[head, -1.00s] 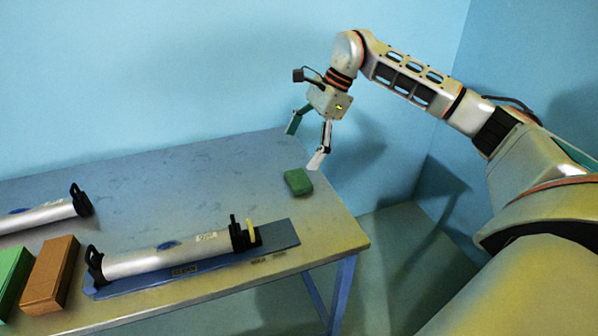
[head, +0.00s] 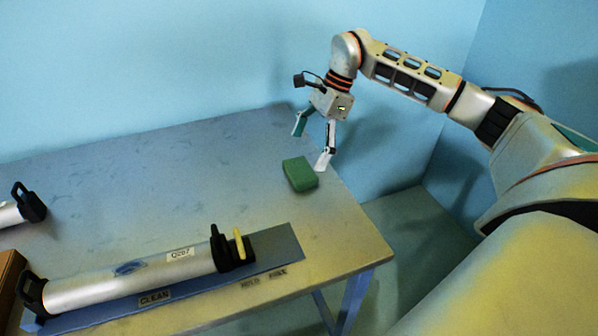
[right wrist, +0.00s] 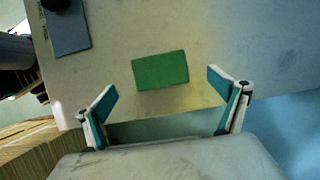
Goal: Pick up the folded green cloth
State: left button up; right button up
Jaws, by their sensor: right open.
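The folded green cloth (head: 300,174) lies as a small block on the table near its right edge in the head view. It also shows in the right wrist view (right wrist: 160,70), just beyond and between the fingertips. My right gripper (head: 311,147) is open and empty, above the table and behind the cloth in the head view. In the right wrist view its fingers (right wrist: 162,84) are spread wider than the cloth, and nothing is between them. My left gripper is not in view.
A silver roll (head: 135,279) with black end pieces lies on a blue mat (head: 283,245) labelled CLEAN at the table's front. Another silver roll (head: 10,214) and a brown block (head: 9,278) are cut off at left. The middle of the table (head: 160,180) is clear.

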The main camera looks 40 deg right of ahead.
aim_at(300, 169)
jog(key=x, duration=0.5)
jog(key=shift+d+f+b, duration=0.1)
jog(key=shift+f+b, duration=0.15)
jog(key=shift+b, duration=0.05)
jog(key=c, duration=1.1)
